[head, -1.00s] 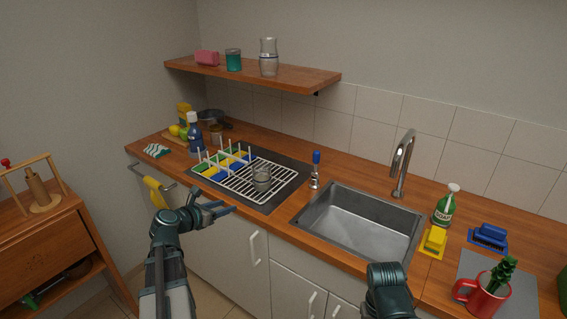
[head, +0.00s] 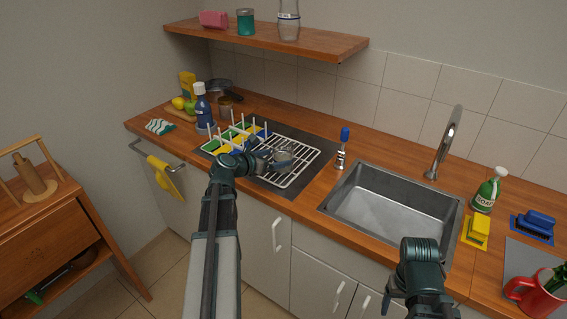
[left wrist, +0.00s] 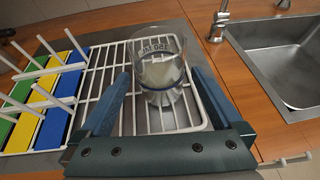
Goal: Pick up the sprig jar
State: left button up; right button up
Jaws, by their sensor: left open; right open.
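A clear glass jar with a dark blue band and printed marks (left wrist: 162,75) stands upright on the white wire rack; it also shows in the head view (head: 284,151), partly covered by my gripper. I take it for the sprig jar, though I see no clear sprig on it. My left gripper (left wrist: 162,88) is open, with one blue finger on each side of the jar. I cannot tell whether either finger touches it. My right gripper (head: 391,297) is low in front of the counter, small and partly hidden, away from the jar.
The white rack (left wrist: 106,104) has upright pegs over coloured strips left of the jar. Another glass jar (head: 288,28) stands on the wall shelf (head: 335,46).

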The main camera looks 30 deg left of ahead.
pick_arm(q)
jog(key=shift+x, duration=1.15)
jog(key=b+x, duration=0.2)
jog(key=x, duration=0.3)
jog(key=shift+w, duration=0.15)
jog(key=shift+r, duration=0.1)
jog(key=c, duration=1.4)
jog(key=shift+r, duration=0.15)
